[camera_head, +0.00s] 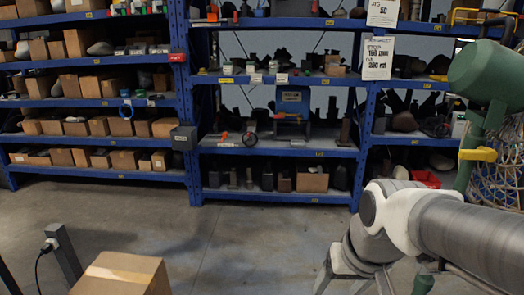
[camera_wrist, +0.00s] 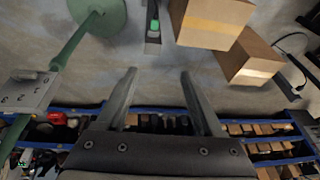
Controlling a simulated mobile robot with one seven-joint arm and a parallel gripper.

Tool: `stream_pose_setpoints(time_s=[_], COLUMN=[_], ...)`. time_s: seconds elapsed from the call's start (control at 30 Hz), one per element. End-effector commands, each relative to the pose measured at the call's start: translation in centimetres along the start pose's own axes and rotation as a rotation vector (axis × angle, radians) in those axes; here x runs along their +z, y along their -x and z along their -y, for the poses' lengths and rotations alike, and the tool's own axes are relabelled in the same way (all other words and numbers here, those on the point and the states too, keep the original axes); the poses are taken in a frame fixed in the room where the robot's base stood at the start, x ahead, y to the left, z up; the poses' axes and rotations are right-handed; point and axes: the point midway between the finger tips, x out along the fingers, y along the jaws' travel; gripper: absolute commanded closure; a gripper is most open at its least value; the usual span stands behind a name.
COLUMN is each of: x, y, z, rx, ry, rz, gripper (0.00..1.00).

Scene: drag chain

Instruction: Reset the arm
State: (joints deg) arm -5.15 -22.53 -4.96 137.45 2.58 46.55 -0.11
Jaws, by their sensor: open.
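My gripper (camera_wrist: 158,73) shows in the wrist view with its two dark fingers spread apart. Nothing is between the fingers; the grey floor (camera_wrist: 150,95) shows through the gap. In the head view my arm (camera_head: 450,225) reaches in from the right edge and bends down at the lower right. The gripper itself does not show in the head view. No drag chain can be made out in either view.
Blue shelving (camera_head: 193,110) full of boxes and parts spans the back. A cardboard box (camera_head: 125,272) is at the lower left, near a dark post (camera_head: 63,255). A green stand (camera_head: 490,110) is close to my arm at right. The middle floor (camera_head: 240,245) is clear.

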Motion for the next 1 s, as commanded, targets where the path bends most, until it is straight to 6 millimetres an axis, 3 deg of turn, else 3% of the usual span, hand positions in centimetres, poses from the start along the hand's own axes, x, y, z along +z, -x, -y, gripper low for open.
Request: stream_pose_setpoints(time_s=[0.1,0.43,0.5,1.0], x=[1.2,4.6,3.6,0.4], y=[2.2,6.5,8.7,18.2], z=[-0.2,-0.7,-0.5,0.3], rx=[0.013,0.07,0.066,0.065], ry=[0.012,0.036,0.036,0.036], rz=[-0.058,-0.181,-0.171,-0.17], gripper=[0.31,0.31,0.31,0.31])
